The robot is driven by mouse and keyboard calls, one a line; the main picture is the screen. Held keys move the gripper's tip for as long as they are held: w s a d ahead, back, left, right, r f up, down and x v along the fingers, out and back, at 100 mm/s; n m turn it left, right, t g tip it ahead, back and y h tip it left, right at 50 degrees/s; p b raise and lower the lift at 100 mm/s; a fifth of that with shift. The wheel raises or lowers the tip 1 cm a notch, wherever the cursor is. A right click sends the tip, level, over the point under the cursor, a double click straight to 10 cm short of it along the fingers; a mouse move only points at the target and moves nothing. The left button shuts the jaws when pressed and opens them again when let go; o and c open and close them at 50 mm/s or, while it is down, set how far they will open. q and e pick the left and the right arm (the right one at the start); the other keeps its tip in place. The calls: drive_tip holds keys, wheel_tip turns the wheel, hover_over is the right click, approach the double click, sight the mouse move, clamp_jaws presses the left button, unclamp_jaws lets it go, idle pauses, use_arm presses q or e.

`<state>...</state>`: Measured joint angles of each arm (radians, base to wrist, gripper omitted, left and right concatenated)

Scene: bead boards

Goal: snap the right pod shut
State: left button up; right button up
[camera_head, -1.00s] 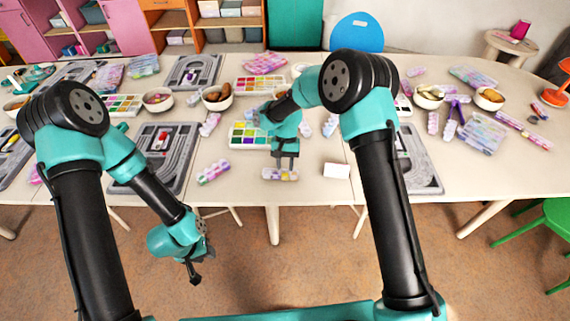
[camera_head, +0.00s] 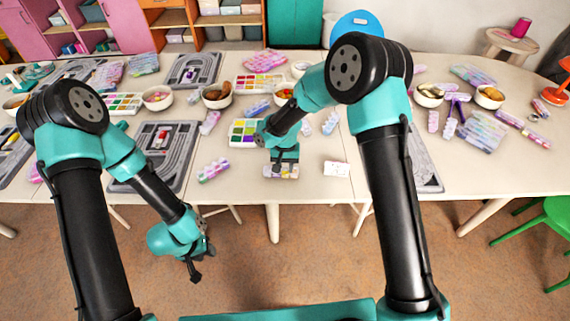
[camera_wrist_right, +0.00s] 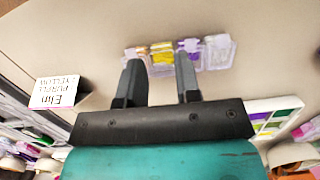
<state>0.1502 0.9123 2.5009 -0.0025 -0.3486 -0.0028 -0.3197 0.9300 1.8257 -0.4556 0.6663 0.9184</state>
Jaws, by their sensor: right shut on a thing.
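A small clear pod strip (camera_head: 269,171) lies near the front edge of the table, partly hidden by my right gripper (camera_head: 284,170). The right wrist view shows the strip (camera_wrist_right: 220,52) with yellow and purple contents in its middle compartments. A clear flap seems to stand at its right end in that view; whether each lid is shut is too small to tell. My right gripper (camera_wrist_right: 160,75) has its fingers a little apart, about the yellow compartment, and is shut on the pod strip. My left gripper (camera_head: 195,275) hangs in front of the table, away from the strip; its jaws are unclear.
A bead tray (camera_head: 243,132) lies behind. Another pod strip (camera_head: 213,170) lies to the left. Bowls (camera_head: 217,96) stand further back.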

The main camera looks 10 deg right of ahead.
drive_tip(key=shift+s+f+t, duration=0.2)
drive_tip(key=shift+t, duration=0.3)
drive_tip(key=shift+f+t, duration=0.1)
drive_tip(key=shift+t, duration=0.4)
drive_tip(key=shift+s+a+f+t, duration=0.1)
drive_tip(key=shift+s+a+t, duration=0.05)
drive_tip(key=shift+s+t, duration=0.15)
drive_tip(key=o, duration=0.6)
wheel_tip(320, 180, up, 17)
drive_tip(key=s, duration=0.1)
drive_tip(key=shift+s+a, duration=0.15)
drive_tip(key=shift+s, duration=0.25)
